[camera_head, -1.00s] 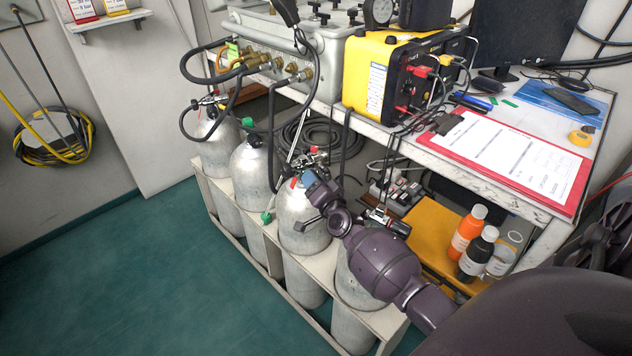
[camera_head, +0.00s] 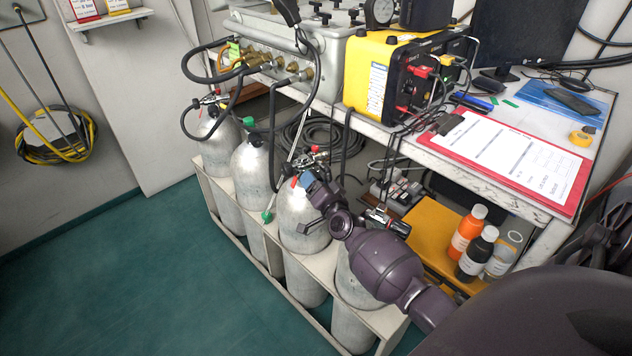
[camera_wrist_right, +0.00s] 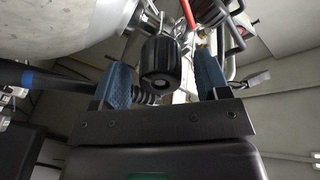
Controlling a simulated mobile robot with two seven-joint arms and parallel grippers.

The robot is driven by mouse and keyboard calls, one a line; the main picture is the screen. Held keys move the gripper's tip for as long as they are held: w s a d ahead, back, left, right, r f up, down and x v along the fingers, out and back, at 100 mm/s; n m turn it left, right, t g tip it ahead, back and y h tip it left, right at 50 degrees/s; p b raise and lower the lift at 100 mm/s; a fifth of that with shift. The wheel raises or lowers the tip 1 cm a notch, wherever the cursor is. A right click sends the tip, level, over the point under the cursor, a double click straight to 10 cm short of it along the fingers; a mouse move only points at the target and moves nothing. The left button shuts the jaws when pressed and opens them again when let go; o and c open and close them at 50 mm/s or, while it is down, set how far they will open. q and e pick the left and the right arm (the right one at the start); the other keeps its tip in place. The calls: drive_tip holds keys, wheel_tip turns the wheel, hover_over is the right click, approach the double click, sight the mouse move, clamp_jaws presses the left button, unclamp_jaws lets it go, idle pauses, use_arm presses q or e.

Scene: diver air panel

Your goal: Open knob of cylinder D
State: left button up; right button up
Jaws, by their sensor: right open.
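Several grey gas cylinders stand in a row in a white rack; I cannot read any letter on them. My right gripper (camera_head: 309,185) is at the valve of the third cylinder from the back (camera_head: 296,212). In the right wrist view, a black ribbed knob (camera_wrist_right: 162,62) lies between the two blue fingers of my open right gripper (camera_wrist_right: 163,75). Gaps show at both sides of the knob. In the head view my gripper hides this knob. The front cylinder (camera_head: 349,278) is partly behind my right arm. My left gripper is out of view.
The white rack (camera_head: 318,262) surrounds the cylinders. A bench with a yellow unit (camera_head: 385,75) and a red clipboard (camera_head: 548,188) stands behind on the right. Black hoses hang over the cylinders. Several bottles (camera_head: 467,232) stand under the bench. The green floor (camera_head: 130,270) at left is clear.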

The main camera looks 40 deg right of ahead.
drive_tip(key=p+v, duration=0.1)
drive_tip(key=v, duration=0.9)
drive_tip(key=shift+p, duration=0.4)
